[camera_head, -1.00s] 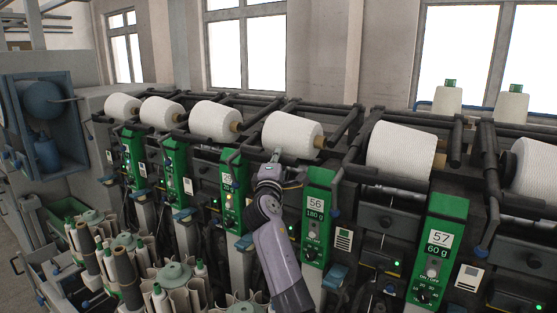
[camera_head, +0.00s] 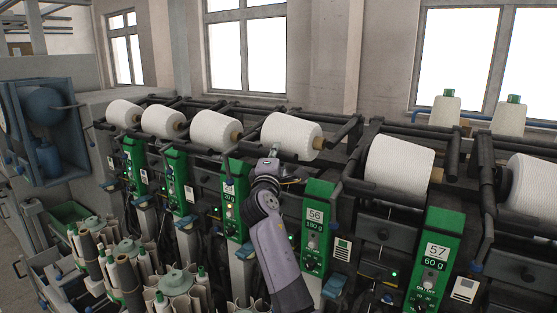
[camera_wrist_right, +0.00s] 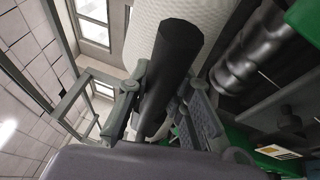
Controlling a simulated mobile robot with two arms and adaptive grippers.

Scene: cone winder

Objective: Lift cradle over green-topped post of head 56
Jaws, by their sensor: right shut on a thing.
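Head 56 has a green-topped post (camera_head: 317,220) with a "56" label and a "180 g" display. Its white yarn cone (camera_head: 291,132) sits in the dark cradle above and left of the post. My right gripper (camera_head: 270,160) is in front of the cone, up and left of the post. In the right wrist view my gripper (camera_wrist_right: 168,105) is shut on a black bar of the cradle (camera_wrist_right: 175,60), with the cone (camera_wrist_right: 225,20) right behind it. The grip is partly hidden in the head view. My left gripper is not in view.
Neighbouring heads carry white cones, such as the cone at head 57 (camera_head: 400,165) on the right and another cone (camera_head: 215,130) on the left. Trays of bobbins (camera_head: 175,280) stand at lower left. Dark rails and brackets crowd the row.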

